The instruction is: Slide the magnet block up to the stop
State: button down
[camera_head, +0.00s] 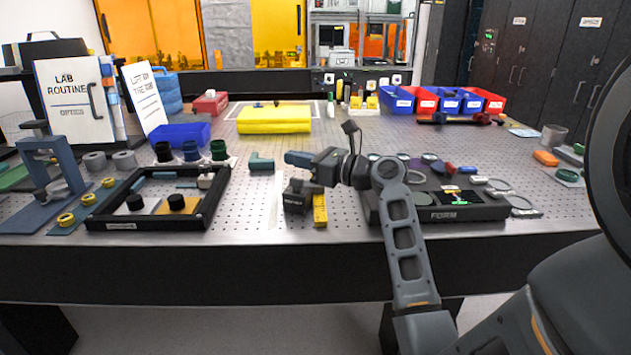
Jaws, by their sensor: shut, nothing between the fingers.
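A dark block (297,200), which looks like the magnet block, sits on the perforated table just right of a pale strip. A yellow piece (320,211) stands close at its right. A small teal angled piece (261,162) lies farther back and to the left, near the strip's far end; it may be the stop, but I cannot tell for sure. My gripper (290,158) reaches in from the right and points left, behind the dark block and right of the teal piece. It is shut and empty. Whether its tip touches anything is not clear.
A black frame with round knobs (102,223) stands at the left. A dark device marked FORM (450,214) lies under and right of my arm. A yellow pad (274,127) and coloured bins (443,99) are at the back. Bare table (245,215) shows left of the strip.

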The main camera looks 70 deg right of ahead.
aim_at(306, 192)
jog(key=s+f, duration=0.5)
jog(key=shift+s+a, duration=0.25)
jog(key=shift+a, duration=0.1)
jog(key=shift+w, duration=0.55)
jog(key=shift+w+d+r+p, duration=0.1)
jog(key=shift+w+r+p, duration=0.1)
jog(key=shift+w+p, duration=0.8)
jog(key=shift+p, duration=0.05)
jog(key=shift+w+d+f, duration=0.1)
jog(key=shift+w+f, duration=0.05)
jog(key=shift+f, duration=0.05)
